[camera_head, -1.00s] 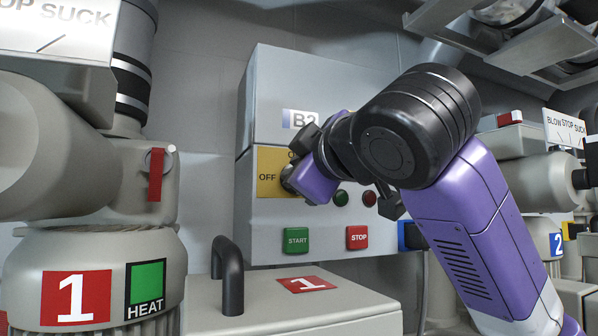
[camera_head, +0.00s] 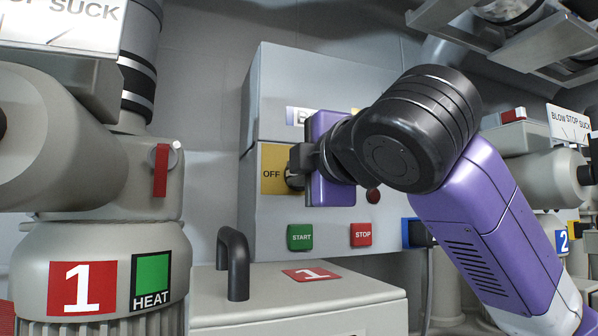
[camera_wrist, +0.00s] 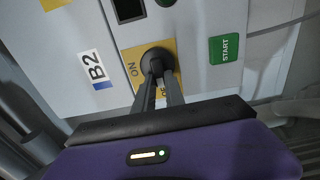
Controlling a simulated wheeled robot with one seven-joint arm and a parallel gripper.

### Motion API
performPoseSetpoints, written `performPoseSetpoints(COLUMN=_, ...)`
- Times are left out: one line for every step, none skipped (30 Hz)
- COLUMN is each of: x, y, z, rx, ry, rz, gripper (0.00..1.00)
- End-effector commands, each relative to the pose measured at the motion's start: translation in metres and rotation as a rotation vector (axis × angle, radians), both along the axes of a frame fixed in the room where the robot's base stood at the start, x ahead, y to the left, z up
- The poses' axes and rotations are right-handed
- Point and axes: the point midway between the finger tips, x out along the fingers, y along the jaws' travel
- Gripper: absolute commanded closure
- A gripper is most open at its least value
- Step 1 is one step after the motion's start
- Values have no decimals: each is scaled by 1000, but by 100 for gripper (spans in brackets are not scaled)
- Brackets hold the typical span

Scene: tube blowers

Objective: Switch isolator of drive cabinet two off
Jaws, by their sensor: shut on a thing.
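The grey cabinet marked B2 (camera_head: 285,75) stands mid-picture in the head view. On its front is the isolator's yellow plate (camera_head: 270,160), with OFF readable at its left. In the wrist view the isolator's dark round knob (camera_wrist: 153,56) sits on the yellow plate (camera_wrist: 128,55) between the ON label and a partly covered OFF label. My gripper (camera_head: 298,168) is at the knob from the right. In the wrist view my gripper (camera_wrist: 160,70) has both fingers shut on the knob's handle. The fingers hide the handle, so I cannot tell exactly where it points.
Below the isolator are a green START button (camera_head: 300,237) and a red STOP button (camera_head: 361,234). A grey box (camera_head: 350,290) with a black handle (camera_head: 234,263) stands in front. Blower 1 (camera_head: 105,240) fills the left, and blower 2's label (camera_head: 562,241) shows at right.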

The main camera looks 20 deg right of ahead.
Motion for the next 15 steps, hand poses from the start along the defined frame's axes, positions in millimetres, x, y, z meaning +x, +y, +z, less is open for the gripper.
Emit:
performPoseSetpoints(x=0, y=1, z=-2, rx=-7, ry=3, rz=3, gripper=100)
performPoseSetpoints(x=0, y=1, z=-2, rx=-9, ry=3, rz=3, gripper=100)
performPoseSetpoints(x=0, y=1, z=-2, rx=-11, ry=3, rz=3, gripper=100)
performPoseSetpoints(x=0, y=1, z=-2, rx=-12, ry=3, rz=3, gripper=100)
performPoseSetpoints(x=0, y=2, z=-2, rx=-12, ry=3, rz=3, gripper=100)
performPoseSetpoints(x=0, y=2, z=-2, rx=-13, ry=3, rz=3, gripper=100)
performPoseSetpoints(x=0, y=2, z=-2, rx=-13, ry=3, rz=3, gripper=100)
performPoseSetpoints(x=0, y=2, z=-2, rx=-13, ry=3, rz=3, gripper=100)
performPoseSetpoints(x=0, y=2, z=-2, rx=-13, ry=3, rz=3, gripper=100)
performPoseSetpoints(x=0, y=2, z=-2, rx=-13, ry=3, rz=3, gripper=100)
performPoseSetpoints(x=0, y=2, z=-2, rx=-13, ry=3, rz=3, gripper=100)
performPoseSetpoints(x=0, y=2, z=-2, rx=-13, ry=3, rz=4, gripper=100)
performPoseSetpoints(x=0, y=2, z=-2, rx=-13, ry=3, rz=4, gripper=100)
performPoseSetpoints(x=0, y=2, z=-2, rx=-12, ry=4, rz=4, gripper=82)
performPoseSetpoints(x=0, y=2, z=-2, rx=-12, ry=3, rz=3, gripper=74)
